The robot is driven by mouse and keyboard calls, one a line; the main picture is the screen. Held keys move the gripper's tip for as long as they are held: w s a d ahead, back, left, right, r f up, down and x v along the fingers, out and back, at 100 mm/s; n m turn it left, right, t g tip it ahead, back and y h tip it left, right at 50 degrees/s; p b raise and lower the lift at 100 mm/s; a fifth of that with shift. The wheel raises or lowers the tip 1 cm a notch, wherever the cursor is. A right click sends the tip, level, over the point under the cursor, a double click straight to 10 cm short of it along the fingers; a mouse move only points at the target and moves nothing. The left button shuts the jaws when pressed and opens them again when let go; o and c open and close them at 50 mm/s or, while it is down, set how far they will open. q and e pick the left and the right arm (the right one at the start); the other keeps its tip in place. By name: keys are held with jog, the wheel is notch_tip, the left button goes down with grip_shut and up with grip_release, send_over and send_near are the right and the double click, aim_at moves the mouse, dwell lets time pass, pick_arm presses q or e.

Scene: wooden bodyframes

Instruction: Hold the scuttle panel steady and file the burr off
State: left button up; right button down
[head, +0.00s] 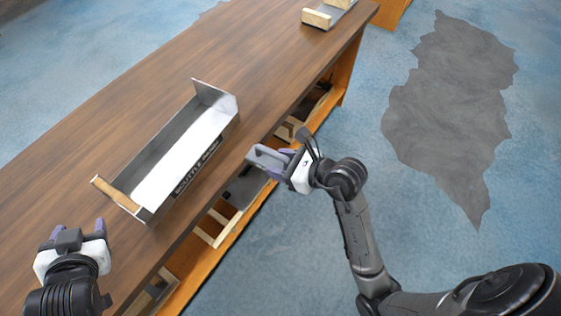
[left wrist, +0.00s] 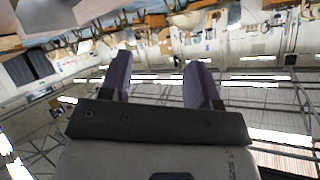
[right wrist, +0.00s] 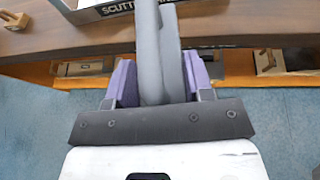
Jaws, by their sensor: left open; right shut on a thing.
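The scuttle panel (head: 178,164) is a grey metal channel with a bright floor and a raised far end plate. It lies on the bench, its lettered side facing right. A wooden strip (head: 117,194) sits across its near left end. My left gripper (head: 74,230) is open and empty, near that end and apart from the panel; its open fingers also show in the left wrist view (left wrist: 158,80). My right gripper (head: 284,160) is shut on a grey tool (right wrist: 152,45), likely the file, held beyond the bench's right edge, apart from the panel. The burr cannot be made out.
The brown bench top (head: 60,155) is clear around the panel. Another metal and wood piece (head: 322,14) lies at its far end. Wooden frames (head: 218,226) sit on the shelf below. Blue floor (head: 330,90) with a grey patch (head: 450,95) is open to the right.

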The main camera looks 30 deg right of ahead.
pick_arm(q)
jog(key=w+r+m, duration=0.2)
jog(key=w+r, duration=0.4)
jog(key=r, duration=0.1)
jog(key=m+g, duration=0.6)
jog(key=m, duration=0.8)
send_over(107, 190)
jog(key=s+a, duration=0.1)
jog(key=s, duration=0.3)
notch_tip(107, 190, down, 10)
jog(key=f, duration=0.1)
jog(key=shift+w+d+f+m+g+h, duration=0.2)
jog(key=shift+w+f+m, duration=0.55)
jog(key=shift+f+m, duration=0.95)
jog(key=shift+w+d+f+m+g+h, duration=0.15)
jog(key=shift+w+f+m, duration=0.6)
jog(key=shift+f+m, duration=0.9)
jog(key=shift+w+d+f+m+g+h, duration=0.1)
jog(key=shift+w+d+f+m, duration=0.15)
jog(key=shift+w+f+m, duration=0.95)
jog(key=shift+s+f, duration=0.25)
jog(key=shift+f, duration=0.2)
jog(key=shift+s+f, duration=0.2)
jog(key=shift+f, duration=0.25)
jog(key=shift+c, duration=0.4)
grip_shut()
